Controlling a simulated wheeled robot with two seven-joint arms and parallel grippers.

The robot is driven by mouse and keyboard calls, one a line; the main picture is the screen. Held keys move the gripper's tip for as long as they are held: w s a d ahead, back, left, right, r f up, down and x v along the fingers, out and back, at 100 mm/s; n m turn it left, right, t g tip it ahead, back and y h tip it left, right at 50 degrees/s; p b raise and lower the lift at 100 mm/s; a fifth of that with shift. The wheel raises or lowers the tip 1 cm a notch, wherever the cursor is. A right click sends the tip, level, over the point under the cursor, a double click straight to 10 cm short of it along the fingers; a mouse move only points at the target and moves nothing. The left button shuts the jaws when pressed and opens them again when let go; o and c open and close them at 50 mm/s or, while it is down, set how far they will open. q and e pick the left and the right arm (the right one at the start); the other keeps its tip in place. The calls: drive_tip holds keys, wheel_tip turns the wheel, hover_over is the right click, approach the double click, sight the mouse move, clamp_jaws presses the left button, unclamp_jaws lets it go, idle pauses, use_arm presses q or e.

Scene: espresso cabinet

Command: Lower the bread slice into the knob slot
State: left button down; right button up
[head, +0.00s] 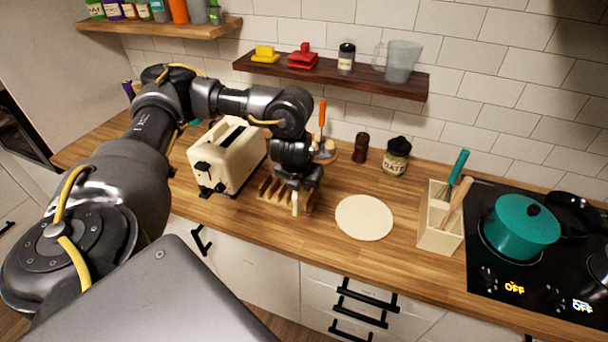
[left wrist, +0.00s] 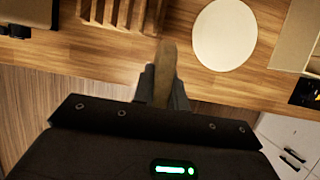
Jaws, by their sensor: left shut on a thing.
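My left gripper (head: 298,187) is shut on a bread slice (head: 296,204), which hangs below it, seen nearly edge-on. In the left wrist view the bread slice (left wrist: 166,62) sticks out from between the fingers of the left gripper (left wrist: 163,92). The cream toaster (head: 226,160) stands to the left on the counter, its slots facing up and dark controls on its near end. Its slots are apart from the bread; which one is the knob slot I cannot tell. Only a dark corner, perhaps the toaster's, shows in the left wrist view. My right gripper is not in view.
A wooden rack (head: 268,192) stands just beside the bread, between it and the toaster. A round pale board (head: 364,217) lies to the right. A utensil box (head: 438,226) and a hob with a teal pot (head: 520,229) are further right. A shelf (head: 330,76) hangs above.

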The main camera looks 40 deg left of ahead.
use_arm(q)
drive_tip(key=shift+s+d+r, duration=0.15)
drive_tip(key=shift+s+d, duration=0.05)
drive_tip(key=shift+s, duration=0.1)
drive_tip(key=s+d+f+n+g+h+b, duration=0.1)
drive_tip(key=d+n+g+b, duration=0.3)
drive_tip(key=n, duration=1.2)
drive_tip(key=s+d+f+n+g+h+b, duration=0.1)
drive_tip(key=s+d+f+n+g+b, duration=0.2)
drive_tip(key=d+n+b, duration=0.7)
drive_tip(key=s+d+n+g, duration=0.1)
drive_tip(key=n, duration=0.5)
drive_tip(key=shift+s+d+g, duration=0.15)
drive_tip(key=shift+d+g, duration=0.2)
drive_tip(key=shift+g, duration=0.05)
